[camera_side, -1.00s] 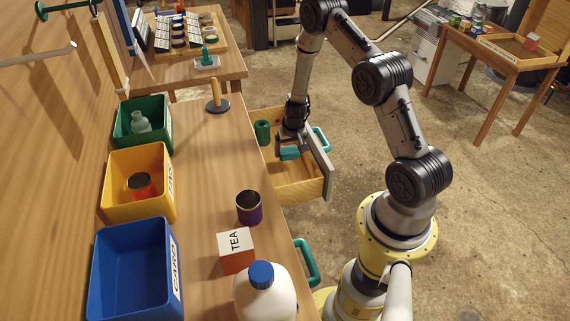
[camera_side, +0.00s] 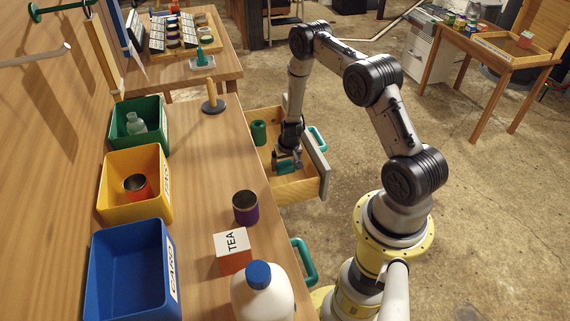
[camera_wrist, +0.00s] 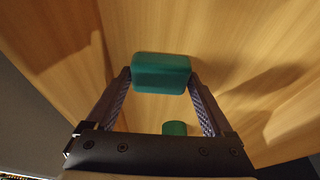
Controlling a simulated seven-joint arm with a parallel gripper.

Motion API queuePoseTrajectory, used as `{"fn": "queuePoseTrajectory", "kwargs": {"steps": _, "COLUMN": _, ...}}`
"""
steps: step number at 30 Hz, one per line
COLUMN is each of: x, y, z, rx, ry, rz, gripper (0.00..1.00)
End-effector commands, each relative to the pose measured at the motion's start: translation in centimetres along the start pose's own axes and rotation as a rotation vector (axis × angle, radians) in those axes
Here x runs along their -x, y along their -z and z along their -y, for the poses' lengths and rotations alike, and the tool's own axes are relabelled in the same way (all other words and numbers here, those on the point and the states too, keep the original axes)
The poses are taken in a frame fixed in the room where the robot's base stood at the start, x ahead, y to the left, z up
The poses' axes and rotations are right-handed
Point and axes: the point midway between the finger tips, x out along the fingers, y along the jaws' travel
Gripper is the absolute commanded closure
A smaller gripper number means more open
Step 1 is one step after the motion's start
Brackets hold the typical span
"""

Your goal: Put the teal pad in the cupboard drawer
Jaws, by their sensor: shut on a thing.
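The teal pad (camera_wrist: 161,73) is a rounded block held between the two fingers of my gripper (camera_wrist: 160,85) in the wrist view. In the side view the pad (camera_side: 286,168) shows low inside the open cupboard drawer (camera_side: 296,188), and my gripper (camera_side: 287,162) points down into the drawer. The wrist view shows the wooden drawer floor below the pad; I cannot tell whether the pad touches it. The drawer is pulled out and has a teal handle (camera_side: 318,138) on its front.
A green cylinder (camera_side: 259,132) stands in the drawer; it also shows in the wrist view (camera_wrist: 174,128). On the worktop are a purple cup (camera_side: 245,207), a TEA box (camera_side: 232,253), a white jug (camera_side: 262,298) and green (camera_side: 152,142), yellow (camera_side: 109,190) and blue (camera_side: 104,268) bins.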

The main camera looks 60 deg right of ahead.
Motion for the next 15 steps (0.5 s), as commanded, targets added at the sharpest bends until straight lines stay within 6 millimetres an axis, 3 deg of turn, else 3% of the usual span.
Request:
{"fn": "queuePoseTrajectory", "kwargs": {"steps": 1, "x": -0.17, "y": -0.09, "z": -0.01, "rx": 0.000, "ry": 0.000, "rz": 0.001, "gripper": 0.66}}
{"fn": "queuePoseTrajectory", "kwargs": {"steps": 2, "x": -0.17, "y": -0.08, "z": -0.01, "rx": 0.000, "ry": 0.000, "rz": 0.001, "gripper": 0.10}}
{"fn": "queuePoseTrajectory", "kwargs": {"steps": 3, "x": -0.15, "y": -0.07, "z": -0.01, "rx": 0.000, "ry": 0.000, "rz": 0.001, "gripper": 0.03}}
{"fn": "queuePoseTrajectory", "kwargs": {"steps": 15, "x": 0.76, "y": 0.15, "z": 0.02, "rx": -0.001, "ry": 0.000, "rz": -0.002, "gripper": 0.00}}
